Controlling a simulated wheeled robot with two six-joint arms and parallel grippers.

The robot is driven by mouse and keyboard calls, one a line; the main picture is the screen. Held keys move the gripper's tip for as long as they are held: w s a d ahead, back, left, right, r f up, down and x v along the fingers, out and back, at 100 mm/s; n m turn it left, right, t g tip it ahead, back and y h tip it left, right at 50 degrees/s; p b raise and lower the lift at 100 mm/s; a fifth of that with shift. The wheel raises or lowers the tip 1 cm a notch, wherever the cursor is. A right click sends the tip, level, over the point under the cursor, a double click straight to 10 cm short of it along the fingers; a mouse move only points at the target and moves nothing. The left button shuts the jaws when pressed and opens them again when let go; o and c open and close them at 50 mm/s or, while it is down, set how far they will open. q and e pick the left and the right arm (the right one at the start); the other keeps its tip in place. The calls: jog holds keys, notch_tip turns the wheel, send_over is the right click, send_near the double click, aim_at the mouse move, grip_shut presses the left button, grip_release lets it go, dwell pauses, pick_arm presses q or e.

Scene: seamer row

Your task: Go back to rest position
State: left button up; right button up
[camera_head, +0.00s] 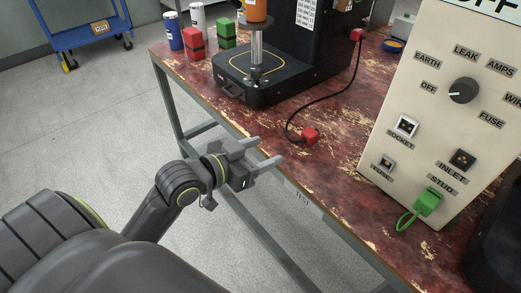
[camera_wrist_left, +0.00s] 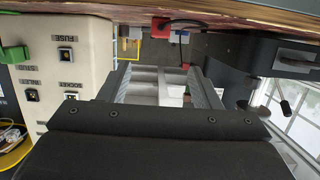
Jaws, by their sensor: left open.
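My left gripper (camera_head: 267,154) is open and empty. In the head view it is beside the front edge of the worn red-brown table (camera_head: 330,185), with its fingers pointing right toward the edge. In the left wrist view the two fingers (camera_wrist_left: 164,88) stand apart with nothing between them. My right gripper is in neither view.
A red plug (camera_head: 310,136) lies near the edge. A cream tester panel (camera_head: 450,120) stands right.

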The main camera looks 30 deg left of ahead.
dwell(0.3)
pick_arm(q)
jog(key=s+a+f+n+g+y, duration=0.2)
jog(key=s+f+g, duration=0.1)
jog(key=f, duration=0.8)
jog(key=s+a+f+n+g+y, duration=0.2)
jog(key=s+a+f+g, duration=0.15)
jog(key=f, duration=0.75)
jog(key=s+f+n+g+y+p, duration=0.15)
jog(key=s+f+g+p, duration=0.7)
jog(key=s+f, duration=1.15)
jog(key=s+a+t+p, duration=0.1)
jog(key=s+t+p, duration=0.1)
jog(key=s+p, duration=0.7)
jog(key=shift+a+m+y+p, duration=0.35)
jog(key=shift+a+m+p, duration=0.05)
jog(key=shift+m+p, duration=0.1)
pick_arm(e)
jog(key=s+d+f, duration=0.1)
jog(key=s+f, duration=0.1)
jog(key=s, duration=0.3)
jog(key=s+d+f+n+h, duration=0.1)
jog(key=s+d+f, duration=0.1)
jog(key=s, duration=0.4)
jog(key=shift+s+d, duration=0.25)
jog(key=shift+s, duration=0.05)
